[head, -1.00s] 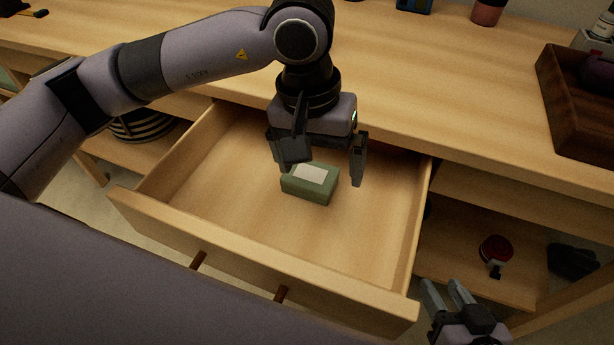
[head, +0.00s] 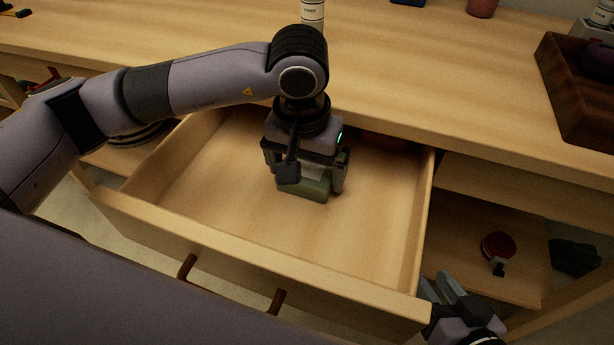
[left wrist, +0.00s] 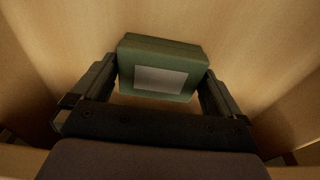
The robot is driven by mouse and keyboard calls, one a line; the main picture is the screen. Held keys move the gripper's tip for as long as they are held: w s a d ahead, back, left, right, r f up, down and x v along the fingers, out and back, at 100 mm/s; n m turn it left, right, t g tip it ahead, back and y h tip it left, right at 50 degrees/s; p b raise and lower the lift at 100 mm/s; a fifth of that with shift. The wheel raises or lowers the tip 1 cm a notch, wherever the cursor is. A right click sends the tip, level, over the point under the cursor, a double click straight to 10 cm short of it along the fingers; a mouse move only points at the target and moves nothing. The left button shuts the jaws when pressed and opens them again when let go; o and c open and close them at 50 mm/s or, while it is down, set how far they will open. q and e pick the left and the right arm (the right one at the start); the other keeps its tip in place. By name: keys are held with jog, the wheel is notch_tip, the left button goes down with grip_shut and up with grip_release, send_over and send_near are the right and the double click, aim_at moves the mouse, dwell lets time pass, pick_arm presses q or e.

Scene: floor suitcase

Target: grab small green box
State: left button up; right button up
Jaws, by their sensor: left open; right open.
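The small green box (head: 308,186) with a pale label on its top lies on the floor of the open wooden drawer (head: 215,190). My left gripper (head: 311,184) is open and lowered over it, partly hiding it in the head view. In the left wrist view the green box (left wrist: 160,62) sits between the two open fingers (left wrist: 158,90), with a narrow gap visible at the right side; contact at the left is hard to tell. My right gripper (head: 446,292) is open and empty beyond the drawer's front right corner.
The tabletop (head: 430,70) lies behind the drawer, with a dark wooden tray (head: 575,100) at right and a white bottle (head: 313,12) at the back. A red round item (head: 497,247) rests on the lower shelf.

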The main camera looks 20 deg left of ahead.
pick_arm(q)
jog(key=c, duration=0.8)
jog(key=shift+r, duration=0.15)
